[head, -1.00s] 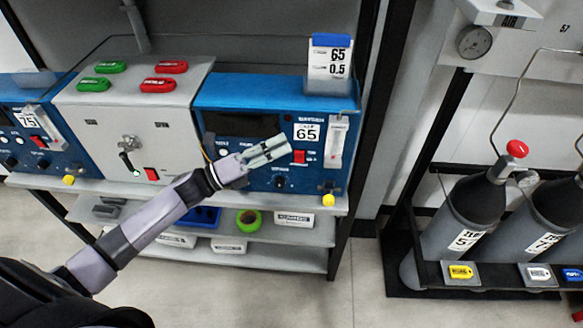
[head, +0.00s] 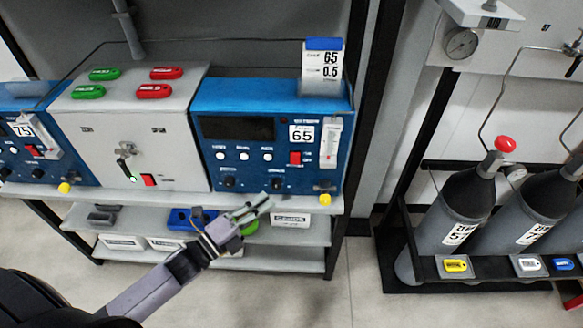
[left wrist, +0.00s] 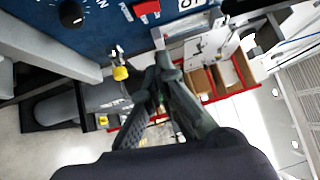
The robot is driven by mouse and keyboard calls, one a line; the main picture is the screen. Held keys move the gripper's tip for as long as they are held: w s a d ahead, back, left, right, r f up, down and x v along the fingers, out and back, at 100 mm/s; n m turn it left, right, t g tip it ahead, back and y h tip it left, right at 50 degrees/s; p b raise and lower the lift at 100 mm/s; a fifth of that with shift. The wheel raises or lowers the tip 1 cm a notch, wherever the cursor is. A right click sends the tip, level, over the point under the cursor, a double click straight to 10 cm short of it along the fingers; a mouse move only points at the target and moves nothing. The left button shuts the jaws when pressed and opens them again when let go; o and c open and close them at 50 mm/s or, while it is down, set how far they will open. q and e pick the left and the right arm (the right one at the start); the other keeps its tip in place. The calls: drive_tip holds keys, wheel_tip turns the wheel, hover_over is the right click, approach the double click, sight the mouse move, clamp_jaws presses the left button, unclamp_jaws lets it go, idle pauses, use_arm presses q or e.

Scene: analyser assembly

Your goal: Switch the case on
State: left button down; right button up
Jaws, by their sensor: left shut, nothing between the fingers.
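The grey case (head: 140,120) stands on the shelf between two blue analysers. A red rocker switch (head: 149,180) is on its lower front, beside a silver fitting with a black lever (head: 124,165). The blue analyser marked 65 (head: 214,155) has its own red switch (head: 295,157); a red switch on a blue panel also shows in the left wrist view (left wrist: 147,8). My left gripper (head: 262,204) is shut and empty, in front of and below that analyser, apart from the switches. In the left wrist view its fingers (left wrist: 165,65) are together. My right gripper is not in view.
Green and red tags (head: 153,91) lie on the case. A yellow knob (head: 325,186) juts out below the analyser's front. The lower shelf (head: 275,233) holds boxes, a blue tray and green tape. Gas cylinders (head: 442,215) stand in a black rack at right.

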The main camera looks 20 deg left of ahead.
sight(295, 158)
use_arm(q)
drive_tip(key=p+x, duration=0.1)
drive_tip(key=x, duration=0.3)
drive_tip(key=w+a+p+x, duration=0.1)
drive_tip(key=x, duration=0.3)
drive_tip(key=a+p+x, duration=0.1)
drive_tip(key=x, duration=0.3)
drive_tip(key=shift+w+a+r+p, duration=0.15)
drive_tip(key=shift+w+r+p, duration=0.05)
drive_tip(key=shift+w+p, duration=0.1)
drive_tip(key=shift+w+a+r, duration=0.15)
drive_tip(key=shift+w+r, duration=0.1)
drive_tip(key=shift+w, duration=0.1)
drive_tip(key=shift+s+f, duration=0.1)
